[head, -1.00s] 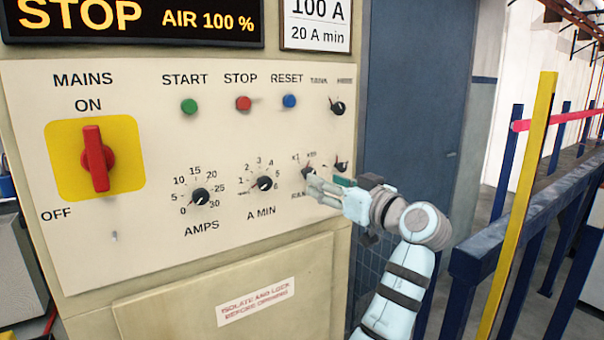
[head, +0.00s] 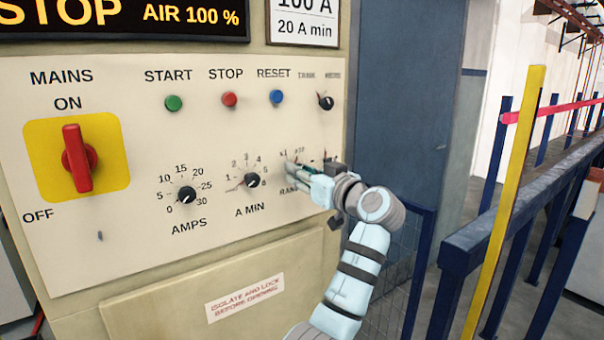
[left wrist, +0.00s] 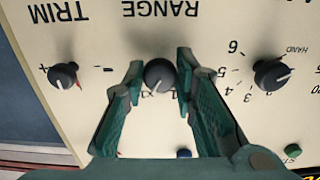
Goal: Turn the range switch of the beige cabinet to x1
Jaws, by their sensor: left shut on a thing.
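The range switch (left wrist: 159,75) is a round black knob with a light pointer line on the beige cabinet (head: 120,262). In the left wrist view, which shows the panel upside down, its pointer slants to the lower left. The x1 and x10 marks beside it are partly hidden there. My left gripper (left wrist: 160,70) has one green finger on each side of the knob and is shut on it. In the head view, my left gripper (head: 291,170) covers most of the knob, just below the x1 and x10 marks. My right gripper is not in view.
The A MIN knob (head: 251,180) sits close left of my gripper. The TRIM knob (left wrist: 63,75) is on the other side. START, STOP and RESET (head: 277,97) buttons are above. A blue railing (head: 465,245) and yellow post (head: 510,200) stand right.

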